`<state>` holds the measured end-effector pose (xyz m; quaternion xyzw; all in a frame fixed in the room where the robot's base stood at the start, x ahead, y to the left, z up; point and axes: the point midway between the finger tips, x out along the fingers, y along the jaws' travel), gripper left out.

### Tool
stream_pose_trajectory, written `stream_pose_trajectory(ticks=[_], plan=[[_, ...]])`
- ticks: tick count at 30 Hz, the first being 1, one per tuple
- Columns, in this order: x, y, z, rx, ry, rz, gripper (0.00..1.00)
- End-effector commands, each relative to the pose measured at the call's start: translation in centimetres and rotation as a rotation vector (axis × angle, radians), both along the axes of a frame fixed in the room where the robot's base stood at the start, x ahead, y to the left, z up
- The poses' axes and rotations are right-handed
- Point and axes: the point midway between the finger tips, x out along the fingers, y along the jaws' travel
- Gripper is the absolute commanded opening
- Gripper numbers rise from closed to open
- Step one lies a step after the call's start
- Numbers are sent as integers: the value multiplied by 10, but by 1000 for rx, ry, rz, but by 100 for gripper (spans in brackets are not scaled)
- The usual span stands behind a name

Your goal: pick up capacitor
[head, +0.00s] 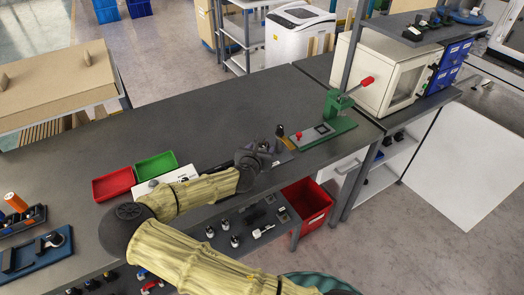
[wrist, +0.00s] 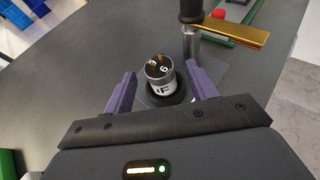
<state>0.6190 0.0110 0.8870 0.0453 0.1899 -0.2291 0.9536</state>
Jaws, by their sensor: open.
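The capacitor (wrist: 160,74) is most likely the short silver cylinder with a dark marked top in the wrist view. It stands upright in a black round base on a grey plate (wrist: 208,92). My gripper (wrist: 162,82) is open, with one purple finger to the left of the cylinder and one to the right. Gaps show between the fingers and the cylinder. In the head view my gripper (head: 262,155) is over the dark workbench, and it hides the cylinder.
A metal post with a black top (wrist: 191,35) and a yellow bar (wrist: 235,32) stand just beyond the right finger. A green press with a red handle (head: 340,105) is to the right on the bench. Red (head: 113,183) and green (head: 155,166) trays lie left. The bench's back-left is clear.

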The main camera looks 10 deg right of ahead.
Motion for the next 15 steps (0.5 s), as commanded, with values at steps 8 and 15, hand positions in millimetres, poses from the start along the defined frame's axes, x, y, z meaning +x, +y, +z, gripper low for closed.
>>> stream_pose_trajectory(ticks=[8, 15], plan=[[21, -11, -11, 0, 0, 1, 57], [21, -11, -11, 0, 0, 1, 57]])
